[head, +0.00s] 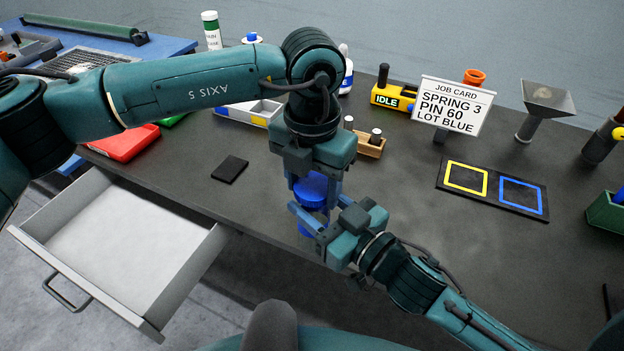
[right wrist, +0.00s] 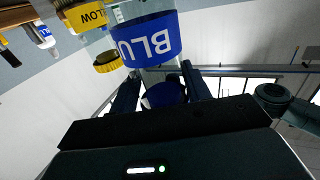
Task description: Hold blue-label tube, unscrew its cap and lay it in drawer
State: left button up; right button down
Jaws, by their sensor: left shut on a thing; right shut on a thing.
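The blue-label tube (right wrist: 148,40) is held at the front edge of the bench by my right gripper (head: 318,222), which comes from the right and is shut on it. Its blue label reads "BLU" in the right wrist view; in the head view the grippers hide most of the tube. My left gripper (head: 314,182) points down above it and is shut on the blue cap (head: 312,190). The cap sits directly over the tube; I cannot tell whether it is loose on the thread. The drawer (head: 125,240) at the left is pulled open and looks empty.
A dark pad (head: 230,169), red tray (head: 122,143), small wooden holder (head: 371,143) and yellow IDLE box (head: 393,97) are on the bench. A job card (head: 453,106) stands behind a mat (head: 493,192) with yellow and blue squares.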

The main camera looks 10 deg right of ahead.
pick_arm(q)
jog(key=n, duration=1.5)
jog(key=shift+s+d, duration=0.1)
jog(key=shift+r, duration=0.15)
jog(key=shift+r, duration=1)
